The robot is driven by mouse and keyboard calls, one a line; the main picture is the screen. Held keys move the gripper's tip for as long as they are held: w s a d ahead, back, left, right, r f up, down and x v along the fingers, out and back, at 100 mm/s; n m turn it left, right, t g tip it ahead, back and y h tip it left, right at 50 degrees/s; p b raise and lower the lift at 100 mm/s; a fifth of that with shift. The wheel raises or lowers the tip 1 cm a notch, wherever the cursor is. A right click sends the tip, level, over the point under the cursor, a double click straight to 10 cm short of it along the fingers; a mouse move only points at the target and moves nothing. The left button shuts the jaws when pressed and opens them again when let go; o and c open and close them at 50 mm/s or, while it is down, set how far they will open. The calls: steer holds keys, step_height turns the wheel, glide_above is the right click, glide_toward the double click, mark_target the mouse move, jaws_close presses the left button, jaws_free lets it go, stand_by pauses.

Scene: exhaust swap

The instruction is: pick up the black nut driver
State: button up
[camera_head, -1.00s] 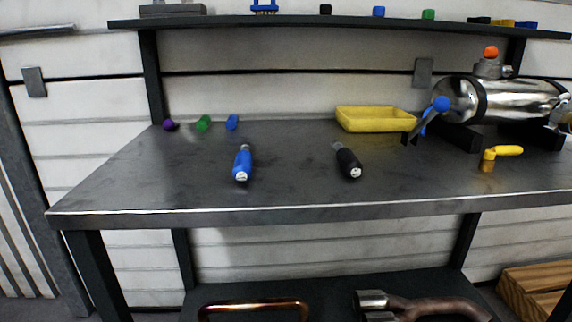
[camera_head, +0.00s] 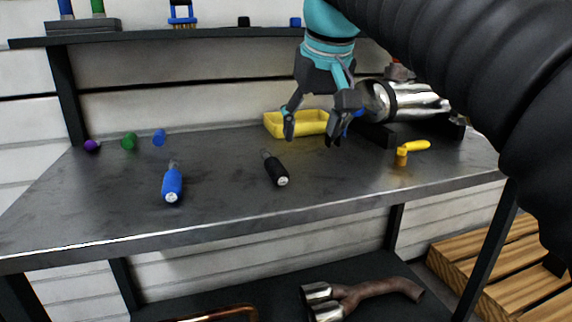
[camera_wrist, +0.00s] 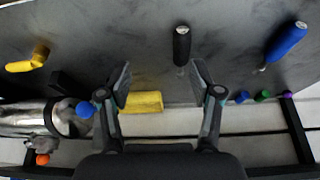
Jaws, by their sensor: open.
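The black nut driver (camera_head: 275,168) lies on the dark metal bench, its handle end toward the front edge. My gripper (camera_head: 311,138) is open and empty above the bench, in front of the yellow tray in the head view. It is above and a little right of the black driver, apart from it. In the wrist view the black nut driver (camera_wrist: 181,46) lies beyond the fingertips of my gripper (camera_wrist: 160,80), slightly right of centre. A blue driver (camera_head: 172,184) lies to the left of the black one and also shows in the wrist view (camera_wrist: 287,40).
A yellow tray (camera_head: 285,126) stands at the bench's back. A shiny exhaust canister (camera_head: 420,100) and a yellow-handled part (camera_head: 405,150) are to the right. Purple (camera_head: 92,146), green (camera_head: 129,141) and blue (camera_head: 159,137) pieces sit at the back left. The front bench surface is mostly clear.

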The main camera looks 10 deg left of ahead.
mark_target(278, 167)
steer(key=a+r, duration=0.2)
steer(key=a, duration=0.2)
steer(key=shift+n, duration=0.4)
steer(key=b+x, duration=0.2)
steer(key=x, duration=1.1)
steer(key=shift+w+a+f+b, duration=0.1)
steer(key=shift+a+f+b, duration=0.15)
steer(key=shift+f+b, duration=0.1)
steer(key=shift+r, duration=0.1)
jaws_close()
